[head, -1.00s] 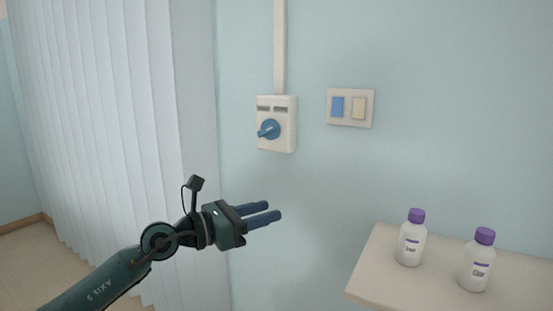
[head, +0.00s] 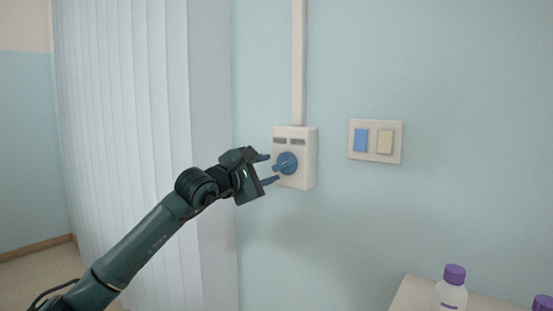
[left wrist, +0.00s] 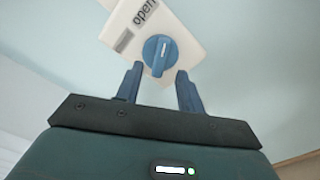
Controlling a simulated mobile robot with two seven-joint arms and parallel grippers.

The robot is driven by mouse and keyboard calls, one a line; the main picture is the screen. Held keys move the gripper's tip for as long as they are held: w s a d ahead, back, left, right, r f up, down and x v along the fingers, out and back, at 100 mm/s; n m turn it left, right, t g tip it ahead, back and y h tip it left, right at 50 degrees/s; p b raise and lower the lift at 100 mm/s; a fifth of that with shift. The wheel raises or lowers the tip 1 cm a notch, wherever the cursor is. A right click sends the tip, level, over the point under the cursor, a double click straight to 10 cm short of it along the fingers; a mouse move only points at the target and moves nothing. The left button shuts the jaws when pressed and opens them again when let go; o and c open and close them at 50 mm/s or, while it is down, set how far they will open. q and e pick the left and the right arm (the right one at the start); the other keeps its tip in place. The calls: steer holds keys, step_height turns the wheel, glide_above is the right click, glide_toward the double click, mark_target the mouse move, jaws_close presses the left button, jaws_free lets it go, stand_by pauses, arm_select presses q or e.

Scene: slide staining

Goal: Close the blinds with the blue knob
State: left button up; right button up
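The blue knob (head: 287,163) sits on a white control box (head: 309,158) on the wall, with two grey labels above it. In the left wrist view the knob (left wrist: 160,55) lies just beyond and between my fingertips, and one label on the box (left wrist: 190,38) reads "open". My left gripper (head: 268,169) is open, its blue fingers pointing at the knob, one above and one below it in the head view. Whether they touch it I cannot tell. The vertical white blinds (head: 125,130) hang spread out at the left. My right gripper is not in view.
A switch plate (head: 375,141) with a blue and a cream rocker is on the wall right of the box. A shelf (head: 408,297) with white, purple-capped bottles (head: 452,289) is at the lower right. A pale conduit (head: 299,60) runs up from the box.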

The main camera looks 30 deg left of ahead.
mark_target(279, 165)
arm_select(q)
steer(key=shift+w+d+p, duration=0.2)
steer(key=shift+w+p, duration=0.2)
steer(key=shift+w, duration=1.75)
jaws_close()
